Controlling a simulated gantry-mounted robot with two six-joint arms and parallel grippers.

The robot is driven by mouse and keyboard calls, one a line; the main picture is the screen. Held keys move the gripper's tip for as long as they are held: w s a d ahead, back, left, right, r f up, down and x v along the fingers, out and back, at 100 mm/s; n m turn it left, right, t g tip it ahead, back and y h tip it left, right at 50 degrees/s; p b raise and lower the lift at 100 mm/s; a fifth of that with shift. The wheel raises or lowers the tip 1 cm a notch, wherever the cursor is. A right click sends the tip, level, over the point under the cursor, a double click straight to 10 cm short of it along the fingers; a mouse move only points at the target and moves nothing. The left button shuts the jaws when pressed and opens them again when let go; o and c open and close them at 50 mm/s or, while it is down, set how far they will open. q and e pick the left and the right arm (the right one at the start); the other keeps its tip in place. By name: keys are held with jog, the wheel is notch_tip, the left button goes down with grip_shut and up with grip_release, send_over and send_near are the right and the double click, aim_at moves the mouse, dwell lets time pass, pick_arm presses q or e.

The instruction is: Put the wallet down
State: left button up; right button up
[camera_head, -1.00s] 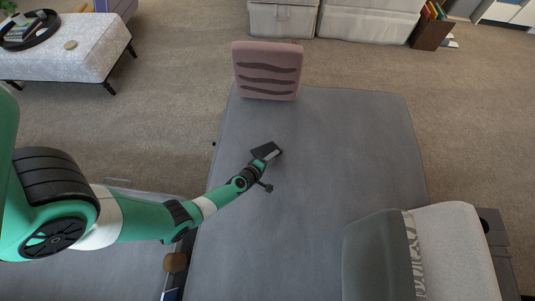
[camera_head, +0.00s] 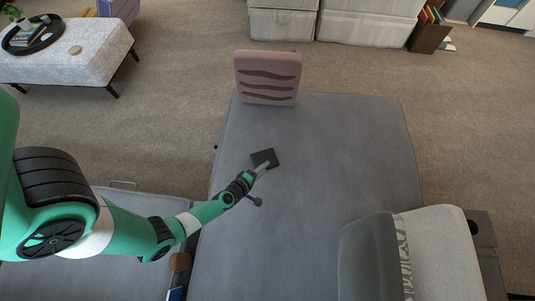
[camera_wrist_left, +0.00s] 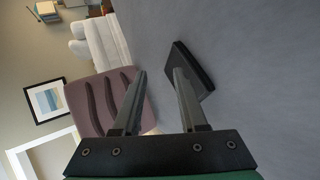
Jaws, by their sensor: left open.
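The wallet (camera_head: 265,155) is a dark, flat, square thing on the grey padded surface (camera_head: 330,150), left of its middle in the head view. My left gripper (camera_head: 263,167) is at the wallet's near edge. In the left wrist view my left gripper (camera_wrist_left: 160,85) has its two fingers wide apart with nothing between them. There the wallet (camera_wrist_left: 196,68) shows beyond and beside the right-hand finger, which overlaps part of it. I cannot tell whether that finger touches it. My right gripper is in neither view.
A pink cushion (camera_head: 268,77) stands at the far end of the grey surface. The grey surface right of the wallet is clear. A white ottoman (camera_head: 90,55) stands at upper left.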

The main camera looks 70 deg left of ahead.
pick_arm(q)
notch_tip(320, 180, up, 7)
jog(key=s+d+p, duration=0.1)
jog(key=s+p, duration=0.1)
jog(key=p, duration=0.4)
jog(key=shift+d, duration=0.1)
